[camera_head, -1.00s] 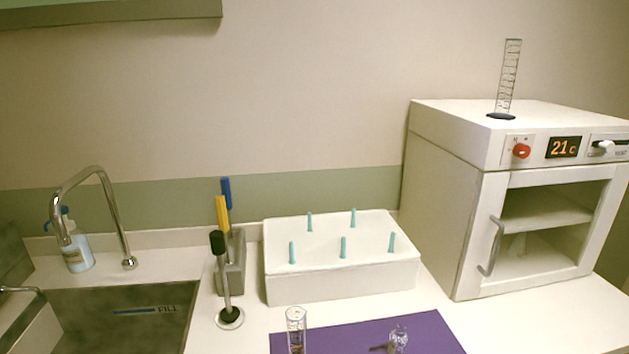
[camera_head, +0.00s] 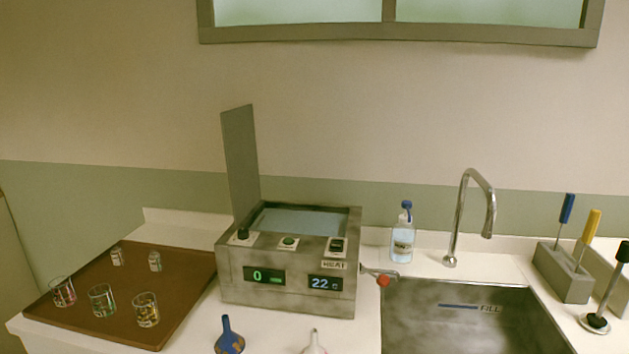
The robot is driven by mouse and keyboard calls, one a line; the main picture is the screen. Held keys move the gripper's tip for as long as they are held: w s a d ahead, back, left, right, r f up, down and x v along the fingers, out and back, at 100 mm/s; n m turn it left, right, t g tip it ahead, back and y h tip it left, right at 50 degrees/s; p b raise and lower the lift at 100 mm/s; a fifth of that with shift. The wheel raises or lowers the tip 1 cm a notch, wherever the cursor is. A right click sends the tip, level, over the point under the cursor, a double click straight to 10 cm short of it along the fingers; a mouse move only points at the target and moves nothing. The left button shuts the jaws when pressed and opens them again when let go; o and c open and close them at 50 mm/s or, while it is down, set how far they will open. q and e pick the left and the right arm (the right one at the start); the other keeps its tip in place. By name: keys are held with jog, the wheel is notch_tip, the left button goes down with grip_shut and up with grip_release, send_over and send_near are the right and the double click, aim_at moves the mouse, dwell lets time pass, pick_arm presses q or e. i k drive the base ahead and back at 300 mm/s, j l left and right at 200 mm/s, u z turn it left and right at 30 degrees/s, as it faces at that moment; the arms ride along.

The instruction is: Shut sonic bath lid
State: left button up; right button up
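The sonic bath (camera_head: 287,262) is a grey metal box on the counter, left of the sink. Its front has two lit displays, one reading 0 and one reading 22, with knobs and a green button on the sloped panel. Its lid (camera_head: 240,160) stands upright, hinged at the left edge of the basin, so the bath is open. Pale liquid (camera_head: 298,220) shows inside. A tap with a red handle (camera_head: 382,281) sticks out at its right side. Neither of my grippers is in view.
A brown tray (camera_head: 185,285) with several small glasses is left of the bath. A blue funnel (camera_head: 229,340) and a white one (camera_head: 314,343) stand in front. A soap bottle (camera_head: 403,235), faucet (camera_head: 463,215), sink (camera_head: 470,325) and tool holder (camera_head: 563,272) are to the right.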

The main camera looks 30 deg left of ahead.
aim_at(237, 126)
jog(key=j+u, duration=0.25)
jog(key=j, duration=2.6)
jog(key=k+l+z, duration=0.2)
jog(key=l, duration=0.15)
jog(key=l+z, duration=0.15)
jog(key=l, duration=0.25)
jog(key=k+l+z, duration=0.2)
jog(key=l, duration=0.2)
jog(key=i+j, duration=0.05)
jog(key=i, duration=0.05)
